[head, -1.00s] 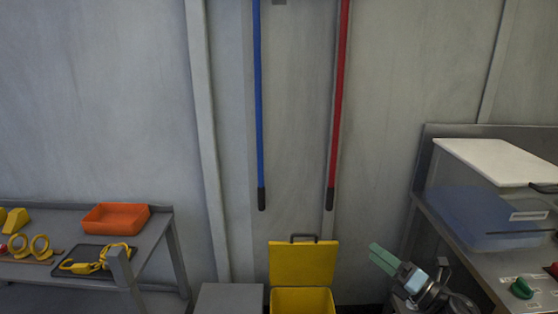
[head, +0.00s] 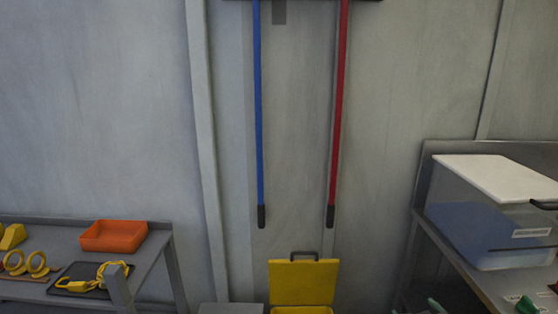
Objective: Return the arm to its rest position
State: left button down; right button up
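A small green tip (head: 435,305) shows at the bottom edge, left of the right-hand bench's front. It looks like the end of my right gripper, but too little shows to tell whether it is open or shut. The rest of my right arm is below the picture. My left gripper and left arm are not in view.
The right bench (head: 470,275) carries a clear box (head: 500,215) with a white lid and a green object (head: 526,305). A yellow bin (head: 303,283) stands open below a blue pole (head: 259,110) and a red pole (head: 339,110). The left bench (head: 155,255) holds an orange tray (head: 114,236).

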jog(key=s+a+f+g+y, duration=0.1)
jog(key=s+a+f, duration=0.4)
jog(key=s+f, duration=0.35)
jog(key=s+a+f+g+y, duration=0.15)
jog(key=s+a, duration=0.25)
jog(key=s, duration=0.7)
jog(key=s+a+f+m+g, duration=0.1)
jog(key=s+a+f+g, duration=0.15)
jog(key=s, duration=0.85)
jog(key=s+a+f+g+y, duration=0.1)
jog(key=s+a+f, duration=0.25)
jog(key=s, duration=0.75)
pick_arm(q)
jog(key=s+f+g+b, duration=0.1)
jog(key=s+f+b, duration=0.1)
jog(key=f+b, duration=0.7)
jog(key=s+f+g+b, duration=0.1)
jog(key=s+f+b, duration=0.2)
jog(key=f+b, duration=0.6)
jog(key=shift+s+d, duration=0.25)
pick_arm(e)
jog(key=s+f+g, duration=0.1)
jog(key=s+f, duration=0.1)
jog(key=f, duration=0.6)
jog(key=s+a+f+g, duration=0.1)
jog(key=s+f, duration=0.2)
jog(key=f, duration=0.6)
jog(key=shift+s+a+f, duration=0.15)
jog(key=shift+s+f, duration=0.05)
jog(key=shift+f, duration=0.05)
